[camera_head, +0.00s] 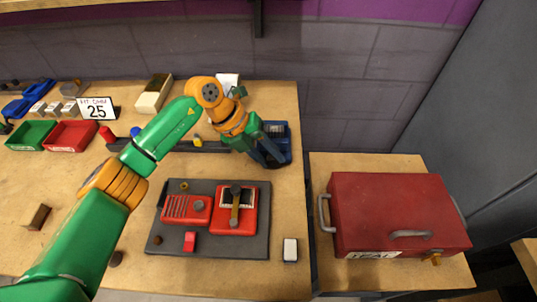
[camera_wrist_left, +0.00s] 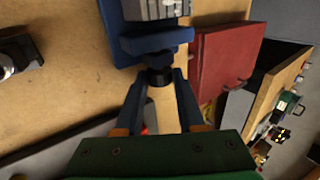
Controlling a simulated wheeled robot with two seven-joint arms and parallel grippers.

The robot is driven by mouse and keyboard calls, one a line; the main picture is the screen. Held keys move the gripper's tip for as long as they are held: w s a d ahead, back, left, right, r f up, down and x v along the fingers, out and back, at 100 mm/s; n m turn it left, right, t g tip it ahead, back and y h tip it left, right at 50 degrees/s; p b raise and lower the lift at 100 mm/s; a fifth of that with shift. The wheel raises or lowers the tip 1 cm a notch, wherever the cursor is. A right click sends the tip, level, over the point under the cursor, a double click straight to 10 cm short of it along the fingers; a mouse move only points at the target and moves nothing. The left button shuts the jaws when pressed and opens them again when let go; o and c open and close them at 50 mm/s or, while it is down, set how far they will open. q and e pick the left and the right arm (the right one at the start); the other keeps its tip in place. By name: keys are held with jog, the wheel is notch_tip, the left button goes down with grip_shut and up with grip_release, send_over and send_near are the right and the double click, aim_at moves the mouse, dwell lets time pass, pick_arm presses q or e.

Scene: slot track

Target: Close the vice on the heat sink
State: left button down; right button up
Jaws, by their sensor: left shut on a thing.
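The blue vice (camera_head: 284,148) stands at the right rear of the workbench, partly behind my left gripper. It also shows in the left wrist view, with a blue jaw (camera_wrist_left: 155,42) across it. The grey finned heat sink (camera_wrist_left: 156,9) sits in the vice, cut by the top of the wrist view; it looks small in the head view (camera_head: 275,128). I cannot tell whether the near jaw touches it. My left gripper (camera_wrist_left: 160,80) is shut on the vice's black knob (camera_wrist_left: 159,76), in front of the jaw. My right gripper is not in view.
A red toolbox (camera_head: 390,210) stands on the bench at right. A dark plate (camera_head: 165,245) with red devices lies in front of the vice, and a white block (camera_head: 290,249) beside it. Red and green trays (camera_head: 70,136) and a "25" sign (camera_head: 96,108) are at left.

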pick_arm(q)
jog(key=shift+d+r+y+p, duration=0.15)
jog(key=shift+r+y+p, duration=0.15)
jog(key=shift+y+p, duration=0.45)
jog(key=shift+d+y, duration=0.15)
jog(key=shift+y, duration=0.6)
jog(key=shift+w+d+f+y, duration=0.1)
jog(key=shift+y, duration=0.6)
jog(key=shift+d+y+b, duration=0.2)
jog(key=shift+y+b, duration=0.2)
jog(key=shift+y, duration=0.7)
jog(key=c, duration=0.8)
grip_release()
